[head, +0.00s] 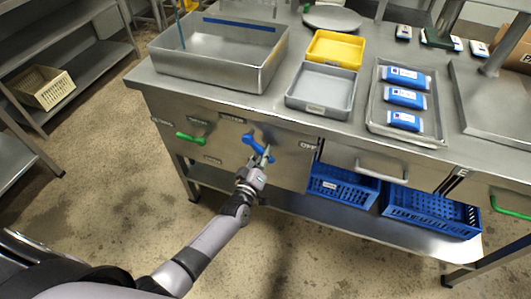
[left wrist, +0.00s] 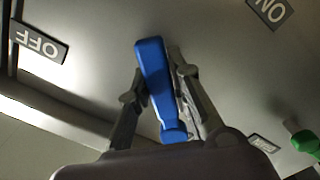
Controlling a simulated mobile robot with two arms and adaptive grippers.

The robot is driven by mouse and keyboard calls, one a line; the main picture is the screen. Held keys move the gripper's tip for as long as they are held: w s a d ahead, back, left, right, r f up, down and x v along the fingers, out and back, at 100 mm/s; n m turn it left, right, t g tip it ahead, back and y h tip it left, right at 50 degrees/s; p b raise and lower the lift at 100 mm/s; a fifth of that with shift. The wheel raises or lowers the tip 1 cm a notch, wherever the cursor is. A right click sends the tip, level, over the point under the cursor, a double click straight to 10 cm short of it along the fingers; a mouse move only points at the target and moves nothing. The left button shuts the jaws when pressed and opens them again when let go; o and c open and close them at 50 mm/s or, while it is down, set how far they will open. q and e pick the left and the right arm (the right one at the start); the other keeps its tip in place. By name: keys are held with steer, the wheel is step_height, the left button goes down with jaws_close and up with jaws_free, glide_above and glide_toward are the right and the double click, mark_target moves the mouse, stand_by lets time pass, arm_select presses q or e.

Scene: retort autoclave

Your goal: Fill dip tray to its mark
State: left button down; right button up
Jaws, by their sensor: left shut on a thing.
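The dip tray (head: 205,75) is a large steel basin at the back left of the counter. A dark blue band (head: 240,23) runs along its far inner wall; I cannot tell whether it holds liquid. Below, on the counter's front panel, is a blue valve handle (head: 250,142). My left gripper (head: 266,156) is shut on this handle. In the left wrist view the handle (left wrist: 153,70) stands between the two fingers of the gripper (left wrist: 158,66), between an OFF label (left wrist: 38,42) and an ON label (left wrist: 270,9). My right gripper is not in view.
A green handle (head: 190,138) sits left of the blue one. A grey tray (head: 345,110), a yellow tray (head: 335,48) and a steel tray (head: 374,124) with blue-labelled packs stand on the counter. Blue crates (head: 343,185) sit on the lower shelf.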

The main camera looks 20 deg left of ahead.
arm_select(q)
steer(key=shift+f, duration=0.15)
stand_by(0.3)
steer(key=c, duration=1.4)
jaws_free()
steer(key=shift+c, duration=0.2)
steer(key=shift+s, duration=0.1)
steer(key=s, duration=1.2)
steer(key=shift+a, duration=0.25)
steer(key=shift+w, duration=0.1)
